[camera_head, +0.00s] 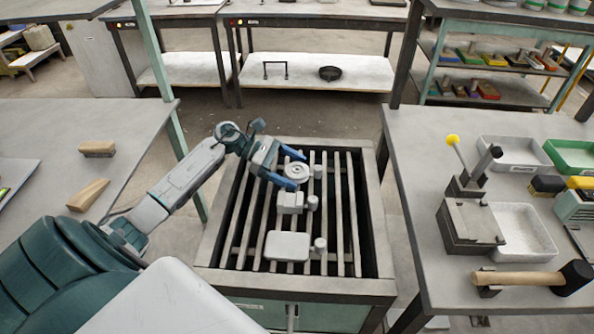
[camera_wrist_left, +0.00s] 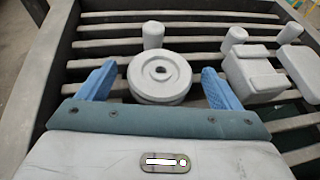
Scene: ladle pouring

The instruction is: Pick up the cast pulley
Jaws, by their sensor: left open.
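The cast pulley (camera_head: 297,171) is a light grey round disc with a grooved rim and a dark centre hole. It rests on the slatted grate (camera_head: 245,212), and a short round stub stands beside it. In the left wrist view the pulley (camera_wrist_left: 160,76) lies between the two blue fingers of my left gripper (camera_wrist_left: 157,84). That gripper (camera_head: 292,169) is open, one finger on each side of the pulley. A gap shows between the left finger and the disc; the right finger is close to it, and contact cannot be told. My right gripper is not in view.
On the same grate sit a grey block casting (camera_head: 290,202) and a flat rectangular casting (camera_head: 287,246), each with a stub. The grate's raised frame (camera_head: 300,285) surrounds them. The right bench (camera_head: 430,150) carries a mallet (camera_head: 535,278) and trays. The left bench (camera_head: 50,130) holds wooden pieces.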

